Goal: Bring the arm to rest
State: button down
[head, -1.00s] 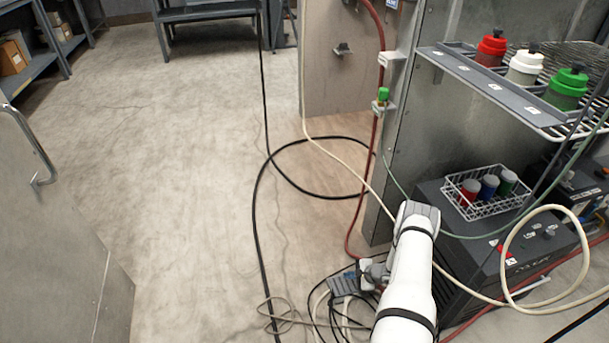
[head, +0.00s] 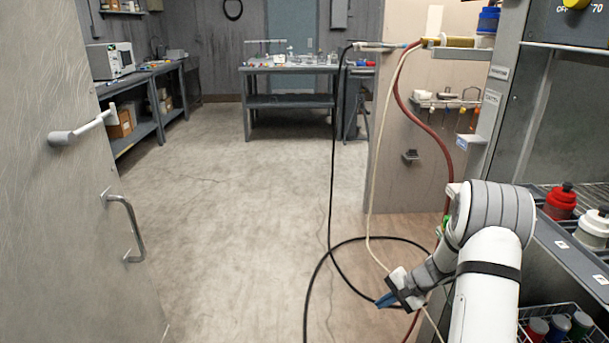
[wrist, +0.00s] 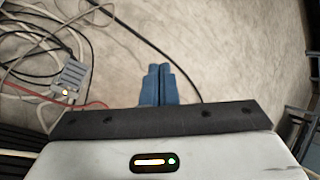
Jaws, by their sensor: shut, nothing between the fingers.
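My gripper (head: 386,299) is low at the right of the head view, at the end of my bent white arm, over the floor beside the hoses. In the wrist view its blue fingers (wrist: 158,84) are together with nothing between them. Below the fingers in that view is bare floor, with cables at the left.
A black hose (head: 331,200) loops on the floor near my gripper. A red hose (head: 422,112) hangs by the booth panel. A rack with a red bottle (head: 560,203) stands close at right. A power strip (wrist: 69,80) lies among cables. The floor at left is open (head: 230,240).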

jog(key=s+a+r+n+g+h+p, duration=0.1)
jog(key=s+a+r+p, duration=0.15)
jog(key=r, duration=0.55)
jog(key=s+a+r+n+p, duration=0.1)
jog(key=s+a+r+n, duration=0.15)
jog(key=r, duration=0.45)
jog(key=s+a+r+n+h+p, duration=0.1)
jog(key=s+r+p, duration=0.4)
jog(key=s+r, duration=0.7)
jog(key=s+a+r+n+t+h+p, duration=0.1)
jog(key=s+r+n+h+p, duration=0.3)
jog(key=s+r, duration=0.8)
notch_tip(320, 180, up, 2)
jog(key=h+p, duration=0.1)
jog(key=p, duration=0.1)
jog(key=shift+s+a+p, duration=0.15)
jog(key=shift+a+p, duration=0.15)
jog(key=shift+n, duration=0.25)
